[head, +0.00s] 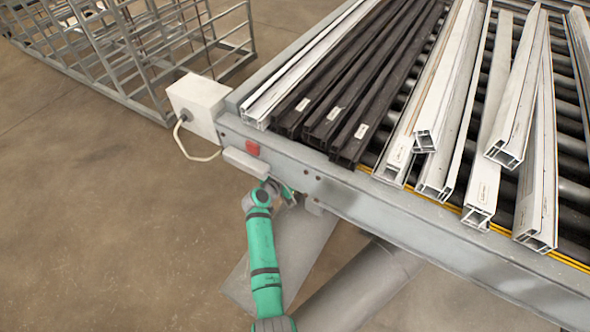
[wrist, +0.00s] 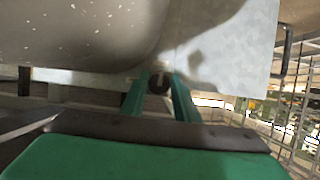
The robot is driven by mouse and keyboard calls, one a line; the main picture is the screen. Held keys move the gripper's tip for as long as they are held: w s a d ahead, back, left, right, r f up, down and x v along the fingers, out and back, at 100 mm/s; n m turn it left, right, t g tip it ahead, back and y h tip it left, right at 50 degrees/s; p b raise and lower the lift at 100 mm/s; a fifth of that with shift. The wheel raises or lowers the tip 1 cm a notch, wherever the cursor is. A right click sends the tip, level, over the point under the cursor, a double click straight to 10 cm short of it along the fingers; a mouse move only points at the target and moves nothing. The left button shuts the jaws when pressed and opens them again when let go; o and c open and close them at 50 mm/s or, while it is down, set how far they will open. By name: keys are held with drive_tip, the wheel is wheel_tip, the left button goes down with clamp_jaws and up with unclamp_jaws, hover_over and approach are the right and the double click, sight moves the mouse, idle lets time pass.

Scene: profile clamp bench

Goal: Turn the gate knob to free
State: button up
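The gate knob (wrist: 159,83) shows in the wrist view as a small dark round piece on the pale grey metal. My gripper (wrist: 160,88) has one green finger on each side of it. The knob fills the gap between the fingertips, and I see no clear space beside it, so the fingers look shut on it. The knob's pointer or marking is hidden, so its setting cannot be read. In the head view my gripper (head: 284,194) is at the front side of the roller table frame, under its edge, and the knob is hidden there.
The grey table frame (head: 420,222) runs above and right of my gripper. A white bar (head: 247,163), a red button (head: 252,147) and a white box (head: 198,103) with a cable are close by. Black and white profiles (head: 437,100) lie on the rollers. Left floor is clear before wire racks (head: 120,60).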

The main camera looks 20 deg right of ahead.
drive_tip(key=shift+o, duration=0.2)
drive_tip(key=shift+f+n+g+h, duration=0.1)
drive_tip(key=shift+n+g+h, duration=0.8)
drive_tip(key=shift+n, duration=1.3)
drive_tip(key=shift+n+g+h, duration=0.5)
drive_tip(key=shift+n+h, duration=0.65)
drive_tip(key=shift+n, duration=1.05)
drive_tip(key=shift+f+n+g+h, duration=0.1)
drive_tip(key=shift+n+g+h, duration=0.8)
drive_tip(key=shift+n, duration=1.3)
drive_tip(key=shift+h, duration=0.25)
drive_tip(key=o, duration=1)
drive_tip(key=shift+o, duration=0.2)
drive_tip(key=shift+a, duration=0.1)
